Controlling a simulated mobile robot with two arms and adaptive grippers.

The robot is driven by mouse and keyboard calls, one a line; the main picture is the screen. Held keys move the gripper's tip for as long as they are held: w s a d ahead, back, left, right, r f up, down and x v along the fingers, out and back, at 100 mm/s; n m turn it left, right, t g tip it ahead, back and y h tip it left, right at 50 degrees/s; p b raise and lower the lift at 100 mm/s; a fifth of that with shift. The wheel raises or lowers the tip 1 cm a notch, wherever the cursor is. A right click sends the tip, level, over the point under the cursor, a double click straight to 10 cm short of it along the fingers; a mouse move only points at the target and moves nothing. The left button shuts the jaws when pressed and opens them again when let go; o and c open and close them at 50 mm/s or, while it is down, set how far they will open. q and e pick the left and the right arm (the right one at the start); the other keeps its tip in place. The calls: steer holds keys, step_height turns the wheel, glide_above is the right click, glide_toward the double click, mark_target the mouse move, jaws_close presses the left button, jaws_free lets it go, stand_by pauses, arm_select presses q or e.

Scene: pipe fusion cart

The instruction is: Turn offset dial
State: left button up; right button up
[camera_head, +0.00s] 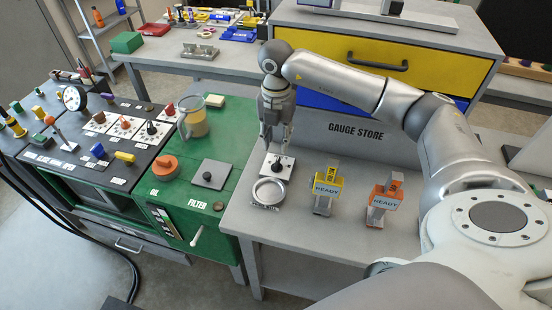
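A white square plate with a small dark knob and markings (277,166) lies on the grey table at the centre. It looks like a dial, but its label is too small to read. My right gripper (272,143) points down just above and behind this plate. Its fingers overlap the plate's far edge in the picture, and I cannot tell whether they touch the knob or how far apart they are. Similar white dial plates (122,125) sit on the dark cart panel at the left. My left gripper is not in view.
A round silver dish (268,193) lies just in front of the plate. Yellow (327,189) and orange (382,202) READY stands are to its right. The green cart top (221,148) holds a jug (193,122) and an orange knob (165,166). The gauge store drawers (390,65) stand behind.

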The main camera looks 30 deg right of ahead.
mark_target(276, 164)
step_height(276, 164, down, 9)
steer(key=shift+a+f+p, duration=0.1)
steer(key=shift+p, duration=0.85)
steer(key=shift+c, duration=0.4)
jaws_close()
